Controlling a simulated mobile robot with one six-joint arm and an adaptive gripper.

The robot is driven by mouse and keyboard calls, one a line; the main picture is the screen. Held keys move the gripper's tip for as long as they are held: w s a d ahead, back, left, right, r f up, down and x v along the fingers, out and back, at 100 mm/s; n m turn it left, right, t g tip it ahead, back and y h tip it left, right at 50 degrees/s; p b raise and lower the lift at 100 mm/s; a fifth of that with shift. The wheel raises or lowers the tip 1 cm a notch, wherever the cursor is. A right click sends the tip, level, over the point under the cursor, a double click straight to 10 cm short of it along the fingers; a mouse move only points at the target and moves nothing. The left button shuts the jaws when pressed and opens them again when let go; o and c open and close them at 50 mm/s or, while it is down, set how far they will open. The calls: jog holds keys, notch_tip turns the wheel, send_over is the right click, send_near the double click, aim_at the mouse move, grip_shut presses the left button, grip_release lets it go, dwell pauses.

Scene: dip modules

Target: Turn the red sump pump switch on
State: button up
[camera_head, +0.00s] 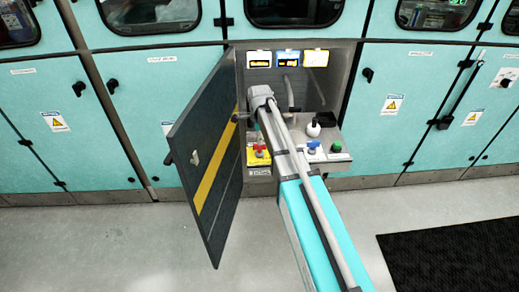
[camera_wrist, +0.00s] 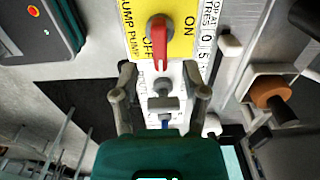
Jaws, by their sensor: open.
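The red sump pump switch (camera_wrist: 160,45) sits on a yellow plate (camera_wrist: 183,52) at the top middle of the wrist view. Its red handle points down the picture, with its end beside the OFF lettering; ON is printed to its right. My gripper (camera_wrist: 164,84) is open and empty, its two fingers spread just below the handle's end in the picture. No contact with the handle can be made out. In the head view the red switch (camera_head: 258,148) shows at the lower left of the open cabinet recess, left of my arm. My fingers are not clear there.
A dark cabinet door (camera_head: 207,150) with a yellow stripe stands open to the left of the recess. A blue switch (camera_head: 312,146), a green knob (camera_head: 336,146) and a black-and-white knob (camera_head: 313,128) are right of my arm. An orange-brown knob (camera_wrist: 271,93) is right of my fingers.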

aim_at(259, 150)
jog(key=shift+f+b, duration=1.95)
jog(key=shift+f, duration=0.3)
grip_shut()
